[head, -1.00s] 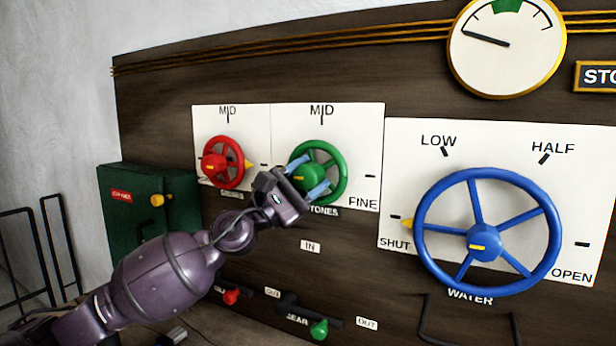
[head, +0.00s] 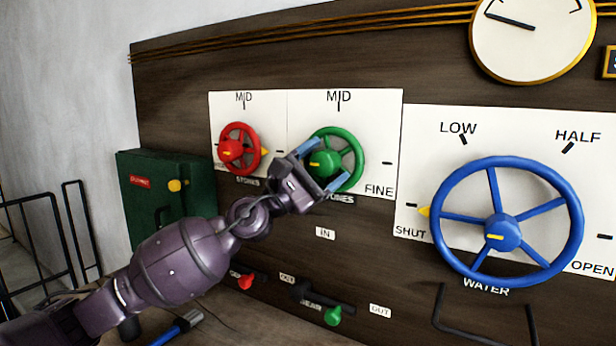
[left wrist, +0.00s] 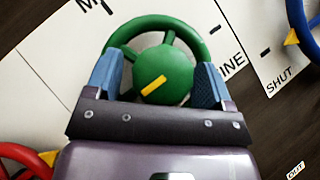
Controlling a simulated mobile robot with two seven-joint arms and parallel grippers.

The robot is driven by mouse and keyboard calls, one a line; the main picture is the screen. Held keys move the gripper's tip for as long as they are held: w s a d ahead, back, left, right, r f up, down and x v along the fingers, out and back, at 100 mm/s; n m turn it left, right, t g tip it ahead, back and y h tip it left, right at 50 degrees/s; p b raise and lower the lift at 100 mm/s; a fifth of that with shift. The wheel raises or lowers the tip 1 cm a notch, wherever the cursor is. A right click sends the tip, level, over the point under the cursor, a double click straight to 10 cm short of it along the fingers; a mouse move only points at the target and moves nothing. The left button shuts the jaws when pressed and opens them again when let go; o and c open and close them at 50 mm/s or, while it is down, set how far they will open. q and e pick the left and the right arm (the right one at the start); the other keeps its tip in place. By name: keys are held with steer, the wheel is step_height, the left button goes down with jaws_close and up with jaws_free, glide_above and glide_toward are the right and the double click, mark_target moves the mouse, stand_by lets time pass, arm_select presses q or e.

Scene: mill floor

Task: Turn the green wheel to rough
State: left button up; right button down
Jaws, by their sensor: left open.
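The green wheel (head: 345,152) is mounted on a white plate (head: 373,130) marked MID at the top and FINE at the lower right; the lower left of its dial is hidden by my gripper. My left gripper (head: 320,166) is open in front of the wheel. In the left wrist view, the blue-padded fingers (left wrist: 157,82) lie on either side of the green hub (left wrist: 163,75), with the rim arching beyond them. The hub carries a yellow bar. I cannot tell whether the fingers touch the wheel. My right gripper is not in view.
A red wheel (head: 252,150) sits close on the left, and a large blue WATER wheel (head: 569,205) stands on the right. Below are a red-knobbed lever (head: 246,282) and a green-knobbed lever (head: 333,316). A green box (head: 140,188) is at the left.

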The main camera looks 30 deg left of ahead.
arm_select(q)
steer(key=b+v, duration=0.3)
steer(key=v, duration=0.7)
steer(key=shift+s+a, duration=0.15)
steer(key=shift+f, duration=0.1)
stand_by(0.4)
